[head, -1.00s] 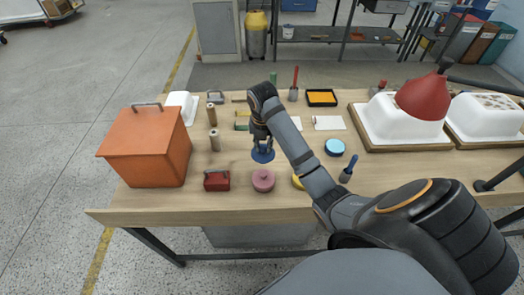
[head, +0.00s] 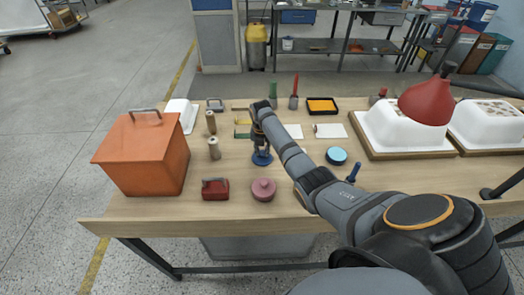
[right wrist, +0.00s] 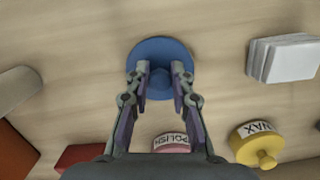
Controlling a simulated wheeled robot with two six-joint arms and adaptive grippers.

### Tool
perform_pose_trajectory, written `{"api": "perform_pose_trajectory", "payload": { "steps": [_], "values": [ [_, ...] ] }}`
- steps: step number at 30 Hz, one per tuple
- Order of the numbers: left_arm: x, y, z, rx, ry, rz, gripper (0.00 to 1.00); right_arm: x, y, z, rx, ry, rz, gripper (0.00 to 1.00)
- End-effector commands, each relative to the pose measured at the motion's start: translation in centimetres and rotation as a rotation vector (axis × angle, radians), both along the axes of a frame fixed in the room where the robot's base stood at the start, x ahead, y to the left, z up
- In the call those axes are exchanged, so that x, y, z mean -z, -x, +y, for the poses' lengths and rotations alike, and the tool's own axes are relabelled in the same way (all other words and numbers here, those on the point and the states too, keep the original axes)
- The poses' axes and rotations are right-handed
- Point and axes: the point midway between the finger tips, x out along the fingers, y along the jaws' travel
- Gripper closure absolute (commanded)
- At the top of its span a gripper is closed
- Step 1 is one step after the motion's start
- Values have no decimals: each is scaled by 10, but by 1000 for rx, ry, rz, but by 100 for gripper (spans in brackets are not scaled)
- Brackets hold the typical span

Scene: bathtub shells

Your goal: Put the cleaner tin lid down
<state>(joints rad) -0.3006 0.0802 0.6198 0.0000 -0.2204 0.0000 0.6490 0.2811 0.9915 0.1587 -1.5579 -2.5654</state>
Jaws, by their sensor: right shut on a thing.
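The blue round lid (head: 262,159) is at the middle of the workbench, behind the pink tin, and it also shows in the right wrist view (right wrist: 160,50). My right gripper (head: 262,148) points down and is shut on the lid's central knob; its fingers also show in the right wrist view (right wrist: 161,82). The lid lies flat, close to the bench top; I cannot tell whether it touches it. A round tin with a light blue top (head: 336,156) stands apart to the right. My left gripper is not in view.
A pink POLISH tin (head: 263,190) and a red box (head: 215,189) stand in front. A yellow WAX tin (right wrist: 257,144) shows in the wrist view. An orange bin (head: 143,155) is at left, white tub shells (head: 400,135) at right. Bare wood surrounds the lid.

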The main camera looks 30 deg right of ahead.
Motion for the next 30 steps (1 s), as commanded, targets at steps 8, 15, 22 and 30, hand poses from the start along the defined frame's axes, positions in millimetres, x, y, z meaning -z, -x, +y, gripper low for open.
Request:
{"api": "perform_pose_trajectory", "payload": {
  "steps": [8,15,22,30],
  "values": [
    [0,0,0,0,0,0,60,3,0,0,0,0,-1,100],
    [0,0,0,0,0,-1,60,6,0,0,0,-1,-1,60],
    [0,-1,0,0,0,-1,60,6,0,0,0,-1,-1,55],
    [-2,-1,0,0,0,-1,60,-17,0,1,-1,0,-6,55]
  ]
}}
